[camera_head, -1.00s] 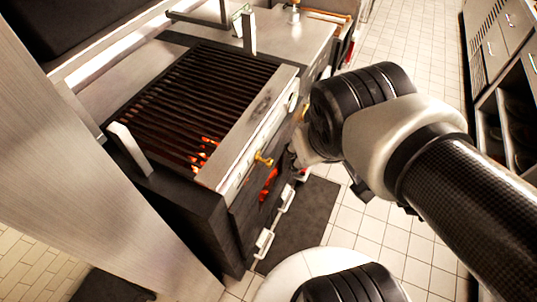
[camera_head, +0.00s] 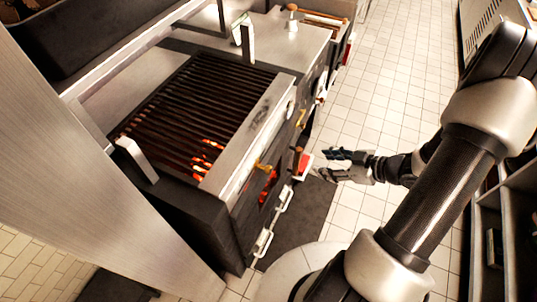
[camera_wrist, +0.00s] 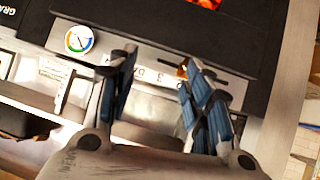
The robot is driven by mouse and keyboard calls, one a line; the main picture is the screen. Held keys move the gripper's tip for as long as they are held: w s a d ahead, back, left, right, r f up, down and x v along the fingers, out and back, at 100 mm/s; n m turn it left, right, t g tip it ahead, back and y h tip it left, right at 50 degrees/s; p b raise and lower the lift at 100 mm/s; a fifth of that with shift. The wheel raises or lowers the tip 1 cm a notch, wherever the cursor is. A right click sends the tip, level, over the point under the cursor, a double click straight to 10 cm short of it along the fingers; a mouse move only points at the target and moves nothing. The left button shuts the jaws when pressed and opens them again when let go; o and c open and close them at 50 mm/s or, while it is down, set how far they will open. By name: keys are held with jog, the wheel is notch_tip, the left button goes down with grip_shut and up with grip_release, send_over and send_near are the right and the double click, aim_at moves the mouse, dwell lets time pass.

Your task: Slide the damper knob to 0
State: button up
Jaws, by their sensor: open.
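My gripper (camera_wrist: 160,85) is open, with blue-padded fingers on either side of the lettering. I cannot tell whether a finger touches the knob. In the head view my gripper (camera_head: 323,164) points left at the grill's front, apart from it. Which of the front's fittings is the damper knob is unclear there.
A round dial (camera_wrist: 78,39) sits left of the slot. A dark mat (camera_head: 300,220) lies on the tiled floor. Open shelving (camera_head: 490,235) stands at right.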

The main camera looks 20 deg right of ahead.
jog(key=s+a+y, duration=0.3)
jog(key=s, duration=0.1)
jog(key=b, duration=0.5)
send_near(262, 167)
jog(key=f+x, duration=0.1)
jog(key=x, duration=0.6)
jog(key=shift+d+t, duration=0.3)
jog(key=shift+t, duration=0.1)
jog(key=shift+s, duration=0.2)
jog(key=shift+c, duration=0.2)
grip_shut()
